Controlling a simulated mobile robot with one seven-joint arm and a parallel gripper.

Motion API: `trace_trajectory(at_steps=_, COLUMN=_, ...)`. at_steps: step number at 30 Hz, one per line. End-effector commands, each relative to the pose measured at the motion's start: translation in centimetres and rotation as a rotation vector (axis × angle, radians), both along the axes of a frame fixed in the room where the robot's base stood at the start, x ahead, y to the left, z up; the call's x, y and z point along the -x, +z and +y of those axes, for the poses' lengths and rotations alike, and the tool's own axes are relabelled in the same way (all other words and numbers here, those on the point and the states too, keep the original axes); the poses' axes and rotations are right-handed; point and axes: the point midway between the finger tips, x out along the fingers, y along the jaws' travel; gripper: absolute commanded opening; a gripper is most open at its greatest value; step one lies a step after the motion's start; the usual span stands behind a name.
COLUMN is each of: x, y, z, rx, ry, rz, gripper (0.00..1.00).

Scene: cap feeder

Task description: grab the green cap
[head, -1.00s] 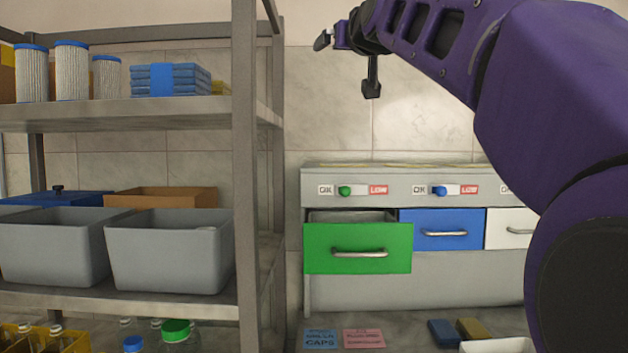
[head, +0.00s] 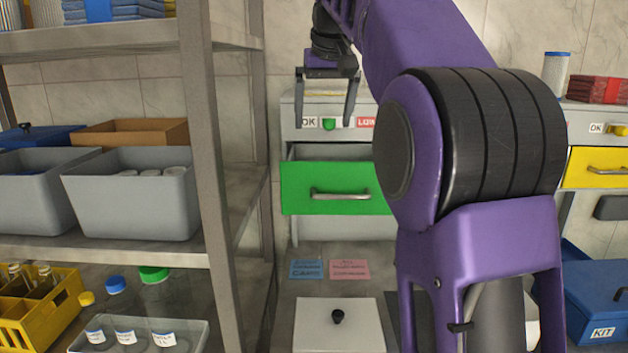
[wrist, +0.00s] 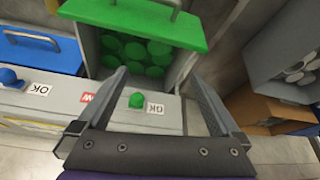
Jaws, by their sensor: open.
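Several round green caps (wrist: 145,52) lie inside the open green drawer (wrist: 135,22) in the wrist view. In the head view the drawer (head: 340,188) is pulled out of the grey cabinet, and its caps are hidden. My gripper (head: 324,124) is open and empty, pointing down above the drawer, with its fingers spread at about the height of the green indicator knob (head: 328,125). In the wrist view my gripper (wrist: 157,78) has its fingers apart, with the green knob (wrist: 137,99) and part of the drawer's caps seen between and beyond them.
A shelf rack with an upright post (head: 212,180) stands left of the drawer. It holds grey bins (head: 135,205) and, lower, a green-lidded jar (head: 154,274). A closed blue drawer (wrist: 38,52) is beside the green one. A white lidded box (head: 338,325) stands below.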

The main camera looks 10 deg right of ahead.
Motion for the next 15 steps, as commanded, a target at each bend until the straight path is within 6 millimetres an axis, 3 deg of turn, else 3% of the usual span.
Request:
trace_trajectory(at_steps=9, x=-2.8, y=-6.4, z=0.1, rx=0.001, ry=0.002, rz=0.003, gripper=1.00)
trace_trajectory(at_steps=15, x=-4.1, y=-9.2, z=0.1, rx=0.001, ry=0.002, rz=0.000, gripper=1.00)
